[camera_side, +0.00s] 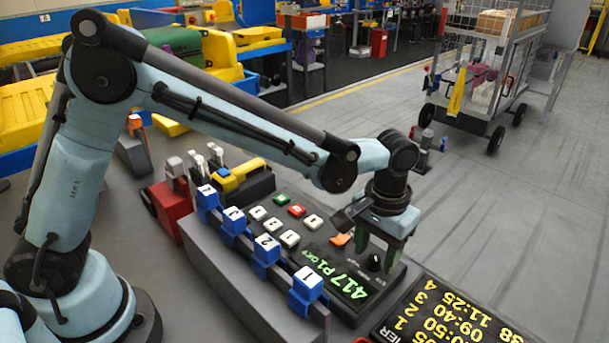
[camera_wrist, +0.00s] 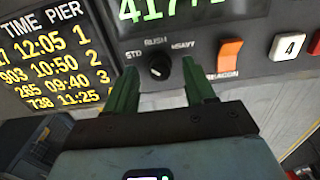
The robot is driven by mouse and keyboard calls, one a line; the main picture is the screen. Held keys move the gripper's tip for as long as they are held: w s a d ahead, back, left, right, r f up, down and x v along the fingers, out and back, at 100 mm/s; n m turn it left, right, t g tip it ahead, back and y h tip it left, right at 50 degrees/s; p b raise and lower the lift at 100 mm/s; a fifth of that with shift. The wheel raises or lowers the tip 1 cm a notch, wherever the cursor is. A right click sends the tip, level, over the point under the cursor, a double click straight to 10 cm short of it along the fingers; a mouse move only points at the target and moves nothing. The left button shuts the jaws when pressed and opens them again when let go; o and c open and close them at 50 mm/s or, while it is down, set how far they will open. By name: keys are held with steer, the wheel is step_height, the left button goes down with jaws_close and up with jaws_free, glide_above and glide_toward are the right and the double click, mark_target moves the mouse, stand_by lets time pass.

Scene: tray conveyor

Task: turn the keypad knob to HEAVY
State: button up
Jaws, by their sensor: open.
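The black keypad knob (camera_wrist: 158,67) sits on the dark panel in the wrist view, with STD to its left, RUSH above and HEAVY to its right. Its pointer setting is too small to read surely. In the side view the knob (camera_side: 374,262) shows low on the keypad panel (camera_side: 325,238). My gripper (camera_wrist: 160,78) is open, its two green fingers on either side of the knob in the wrist view. In the side view my gripper (camera_side: 379,253) points down close over the knob; contact cannot be told.
An orange rocker switch (camera_wrist: 230,54) marked BEACON is right of the knob. A green-lit display (camera_side: 336,275) is beside it. A yellow-lettered timetable board (camera_side: 440,315) lies nearby. Blue numbered blocks (camera_side: 266,250) line the keypad's left edge. Open floor lies to the right.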

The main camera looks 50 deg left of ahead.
steer(key=shift+f, duration=0.15)
jaws_close()
